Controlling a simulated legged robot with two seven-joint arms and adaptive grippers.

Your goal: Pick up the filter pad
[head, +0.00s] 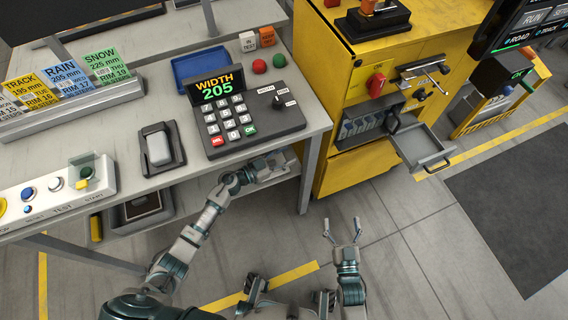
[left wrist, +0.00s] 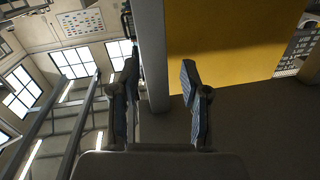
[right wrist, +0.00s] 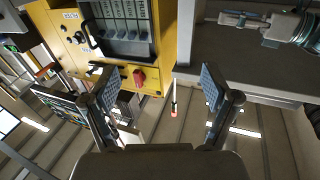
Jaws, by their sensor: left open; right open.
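I cannot say for certain which thing is the filter pad. The yellow cabinet (head: 358,170) has an open compartment (head: 365,127) holding several upright grey pieces; the right wrist view shows this slotted compartment too (right wrist: 122,28). A pale rounded block (head: 158,147) lies in a dark holder on the bench. My left gripper (head: 289,161) is by the bench's front edge, below the keypad; the left wrist view shows its fingers apart and empty (left wrist: 160,78). My right gripper (head: 342,227) is over the floor in front of the cabinet, open and empty; its wrist view shows the same (right wrist: 162,85).
The compartment's grey flap (head: 423,147) sticks out towards the right. The bench (head: 190,180) carries a keypad (head: 245,112), a blue tray (head: 198,64), sign cards and a button panel (head: 50,195). Floor in front of the cabinet is clear.

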